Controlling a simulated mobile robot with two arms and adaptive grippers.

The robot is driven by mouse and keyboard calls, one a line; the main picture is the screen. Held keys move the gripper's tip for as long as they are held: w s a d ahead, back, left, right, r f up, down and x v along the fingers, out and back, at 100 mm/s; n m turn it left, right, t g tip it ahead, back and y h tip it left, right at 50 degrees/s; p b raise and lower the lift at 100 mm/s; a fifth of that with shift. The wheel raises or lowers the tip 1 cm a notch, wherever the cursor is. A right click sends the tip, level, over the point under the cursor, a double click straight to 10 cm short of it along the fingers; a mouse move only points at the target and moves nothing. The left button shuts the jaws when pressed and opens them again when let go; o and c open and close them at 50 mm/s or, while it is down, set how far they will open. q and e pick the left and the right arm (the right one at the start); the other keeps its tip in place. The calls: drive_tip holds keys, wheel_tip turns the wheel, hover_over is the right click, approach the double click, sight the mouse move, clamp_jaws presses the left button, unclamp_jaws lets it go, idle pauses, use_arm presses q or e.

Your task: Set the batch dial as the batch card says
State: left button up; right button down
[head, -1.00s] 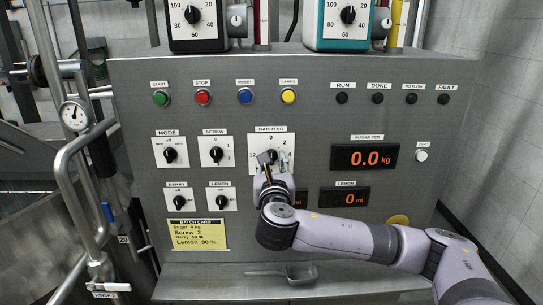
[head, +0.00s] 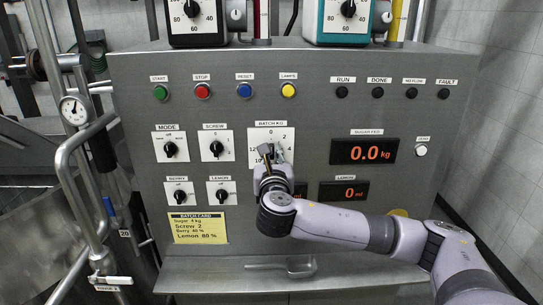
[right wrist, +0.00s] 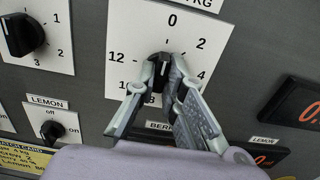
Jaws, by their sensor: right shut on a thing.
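The batch dial is a black knob (right wrist: 162,66) on a white plate marked BATCH KG (head: 262,136), with numbers from 0 round to 12. My right gripper (right wrist: 163,62) is shut on the knob, one finger on each side. In the right wrist view, the knob's light line seems to point up toward 0, but the fingers partly cover it. The yellow batch card (head: 198,228) is at the panel's lower left and reads Sugar 4 kg, Screw 2, then Berry and Lemon percentages too small to read surely. My left gripper is not in view.
MODE (head: 170,149), SCREW (head: 216,148), BERRY (head: 180,196) and LEMON (head: 221,195) dials are left of my arm. The sugar display (head: 364,151) reads 0.0 kg. Coloured buttons line the panel above. A scoop (head: 300,268) lies on the ledge below.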

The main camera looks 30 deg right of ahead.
drive_tip(key=shift+m, duration=0.5)
drive_tip(key=m+b, duration=0.1)
drive_tip(key=m, duration=0.2)
drive_tip(key=shift+f+m+b, duration=0.15)
drive_tip(key=shift+m+b, duration=0.15)
drive_tip(key=shift+m, duration=0.1)
drive_tip(key=shift+a+r+m+b, duration=0.1)
drive_tip(key=shift+m+b, duration=0.8)
drive_tip(key=shift+m, duration=2.35)
drive_tip(key=shift+r+m+b, duration=0.1)
drive_tip(key=shift+m+b, duration=0.75)
drive_tip(key=shift+m, duration=2.4)
drive_tip(key=c, duration=1.7)
unclamp_jaws()
